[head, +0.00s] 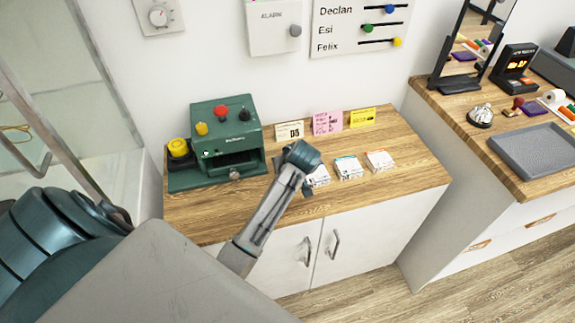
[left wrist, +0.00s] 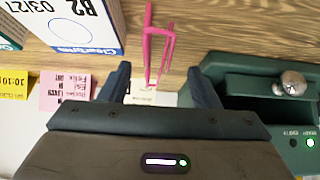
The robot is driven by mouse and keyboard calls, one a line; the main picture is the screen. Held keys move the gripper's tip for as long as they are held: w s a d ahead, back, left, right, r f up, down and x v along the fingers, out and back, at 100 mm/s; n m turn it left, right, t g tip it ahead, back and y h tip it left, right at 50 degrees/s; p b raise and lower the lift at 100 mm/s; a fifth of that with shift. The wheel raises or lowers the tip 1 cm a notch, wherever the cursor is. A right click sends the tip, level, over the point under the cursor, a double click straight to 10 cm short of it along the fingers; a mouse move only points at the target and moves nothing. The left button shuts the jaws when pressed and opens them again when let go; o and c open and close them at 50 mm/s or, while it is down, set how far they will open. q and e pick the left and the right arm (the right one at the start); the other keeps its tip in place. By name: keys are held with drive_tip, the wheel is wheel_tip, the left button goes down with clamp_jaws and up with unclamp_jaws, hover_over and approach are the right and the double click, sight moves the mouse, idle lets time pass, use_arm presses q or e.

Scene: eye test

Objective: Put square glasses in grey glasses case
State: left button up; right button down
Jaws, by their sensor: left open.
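Thin pink glasses (left wrist: 147,45) show in the left wrist view, seen nearly edge-on, on or just above the wooden counter between and beyond my left fingers. Their lens shape cannot be told. My left gripper (left wrist: 160,80) is open around the line of the glasses, with no visible grip on them. In the head view my left gripper (head: 295,176) is over the counter, right of the green machine, and its arm hides the glasses. No grey glasses case can be made out in either view. My right gripper is not in view.
The green machine (head: 222,142) with coloured knobs stands left on the counter (head: 410,178). Small white boxes (head: 348,168) stand right of my gripper, with cards (head: 327,123) behind. A grey tray (head: 535,150) lies on the right counter, near a mirror (head: 468,50).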

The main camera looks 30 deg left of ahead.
use_arm(q)
drive_tip(key=shift+x, duration=1.25)
drive_tip(key=shift+r, duration=0.1)
drive_tip(key=c, duration=1.1)
